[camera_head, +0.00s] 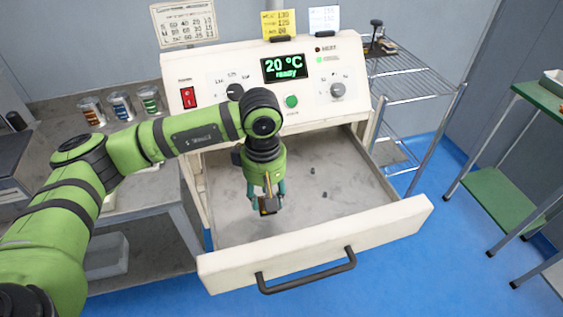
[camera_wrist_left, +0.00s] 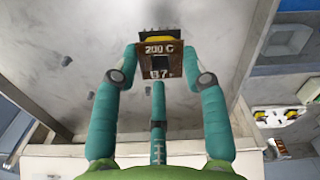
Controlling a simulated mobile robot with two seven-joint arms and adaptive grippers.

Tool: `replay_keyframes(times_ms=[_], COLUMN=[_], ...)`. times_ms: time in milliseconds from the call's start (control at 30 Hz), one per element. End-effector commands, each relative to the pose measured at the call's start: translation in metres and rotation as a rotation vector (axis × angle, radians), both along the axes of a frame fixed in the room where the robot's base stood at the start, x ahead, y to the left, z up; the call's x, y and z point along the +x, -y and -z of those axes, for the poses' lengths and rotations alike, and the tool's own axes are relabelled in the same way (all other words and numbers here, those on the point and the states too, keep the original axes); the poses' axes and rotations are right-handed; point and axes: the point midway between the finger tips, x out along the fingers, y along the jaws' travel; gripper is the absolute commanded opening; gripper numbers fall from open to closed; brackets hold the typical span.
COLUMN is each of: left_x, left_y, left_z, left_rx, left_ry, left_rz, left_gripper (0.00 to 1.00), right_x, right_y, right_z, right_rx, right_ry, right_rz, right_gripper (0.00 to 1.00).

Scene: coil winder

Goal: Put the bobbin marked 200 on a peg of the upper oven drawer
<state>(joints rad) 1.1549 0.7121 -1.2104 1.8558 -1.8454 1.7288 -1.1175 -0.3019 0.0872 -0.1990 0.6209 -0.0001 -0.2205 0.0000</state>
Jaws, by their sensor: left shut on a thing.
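My left gripper (camera_head: 267,194) is shut on the bobbin marked 200 (camera_head: 269,206), above the floor of the open oven drawer (camera_head: 330,254). In the left wrist view the bobbin (camera_wrist_left: 160,60) is brown with a dark square opening, yellow behind it, and the marking "200 C" and "B7". Two small dark pegs, a far peg (camera_head: 312,170) and a nearer peg (camera_head: 324,195), stand bare to the right of the gripper in the head view. My right gripper is not in view.
The oven's control panel (camera_head: 210,97) stands behind the drawer; its display (camera_head: 285,67) reads 20 °C ready. The drawer's black handle (camera_head: 306,271) is at the front. A wire rack (camera_head: 405,85) and green cart (camera_head: 500,195) are right.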

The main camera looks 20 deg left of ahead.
Motion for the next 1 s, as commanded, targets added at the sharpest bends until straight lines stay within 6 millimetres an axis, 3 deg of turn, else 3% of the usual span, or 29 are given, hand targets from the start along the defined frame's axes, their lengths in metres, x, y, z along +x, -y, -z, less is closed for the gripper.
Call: replay_keyframes(times_ms=[33, 200, 400, 500, 700, 1000], left_x=[0.006, 0.023, 0.031, 0.031, 0.032, 0.032], left_y=[0.004, 0.009, 0.01, 0.009, 0.008, 0.008], left_z=[-0.016, -0.026, -0.025, -0.022, -0.016, 0.005], left_rx=[-0.003, -0.003, -0.005, -0.006, -0.009, -0.01], left_ry=[-0.007, -0.008, -0.003, -0.002, 0.005, 0.004], left_rz=[-0.157, -0.706, -1.252, -1.433, -1.599, -1.608], left_gripper=[0.16, 0.16, 0.16, 0.16, 0.16, 0.16], right_x=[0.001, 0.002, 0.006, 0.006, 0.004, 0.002], right_y=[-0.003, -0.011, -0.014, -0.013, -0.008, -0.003], right_z=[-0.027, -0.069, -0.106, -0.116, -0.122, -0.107], right_rx=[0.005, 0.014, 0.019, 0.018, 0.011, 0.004], right_ry=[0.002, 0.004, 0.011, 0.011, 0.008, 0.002], right_rz=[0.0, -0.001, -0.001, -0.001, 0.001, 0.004], right_gripper=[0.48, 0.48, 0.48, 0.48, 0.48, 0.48])
